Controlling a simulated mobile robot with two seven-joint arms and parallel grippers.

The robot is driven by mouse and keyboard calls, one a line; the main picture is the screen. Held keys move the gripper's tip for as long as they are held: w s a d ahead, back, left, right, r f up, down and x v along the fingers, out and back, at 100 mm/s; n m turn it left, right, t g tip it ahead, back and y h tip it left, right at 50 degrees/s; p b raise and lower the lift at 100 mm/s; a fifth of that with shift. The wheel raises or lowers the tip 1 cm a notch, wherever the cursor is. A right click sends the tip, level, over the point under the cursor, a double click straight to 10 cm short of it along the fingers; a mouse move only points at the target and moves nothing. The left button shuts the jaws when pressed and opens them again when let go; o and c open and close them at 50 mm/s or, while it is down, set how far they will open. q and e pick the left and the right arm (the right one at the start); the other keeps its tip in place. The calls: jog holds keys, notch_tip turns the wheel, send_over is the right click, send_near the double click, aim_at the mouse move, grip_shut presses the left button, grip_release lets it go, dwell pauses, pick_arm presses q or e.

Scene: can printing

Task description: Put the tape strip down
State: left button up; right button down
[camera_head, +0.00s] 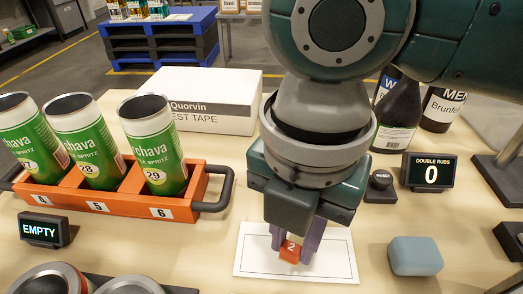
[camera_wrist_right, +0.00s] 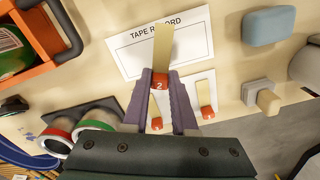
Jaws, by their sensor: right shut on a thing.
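My right gripper (camera_head: 295,245) is shut on the red tab of a tape strip (camera_head: 289,254), marked 2. The pale yellowish strip (camera_wrist_right: 162,48) reaches out past the fingertips in the right wrist view. The gripper points down over a white sheet (camera_head: 336,264), labelled "TAPE RECORD" in the wrist view (camera_wrist_right: 192,45). The strip overlaps the sheet there; I cannot tell whether it touches it. Two more red-tabbed strips (camera_wrist_right: 156,122) (camera_wrist_right: 207,111) lie on white cards nearer the gripper body in the wrist view. My left gripper is not in view.
An orange rack (camera_head: 117,203) with three green cans stands at left, beside an "EMPTY" display (camera_head: 43,230). A white box (camera_head: 200,97) stands behind. A blue block (camera_head: 415,256), a reset button (camera_head: 380,183), a "DOUBLE RUBS 0" display (camera_head: 429,176) and dark bottles (camera_head: 398,108) stand at right.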

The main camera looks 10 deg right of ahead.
aim_at(293, 243)
jog(key=shift+f, duration=1.65)
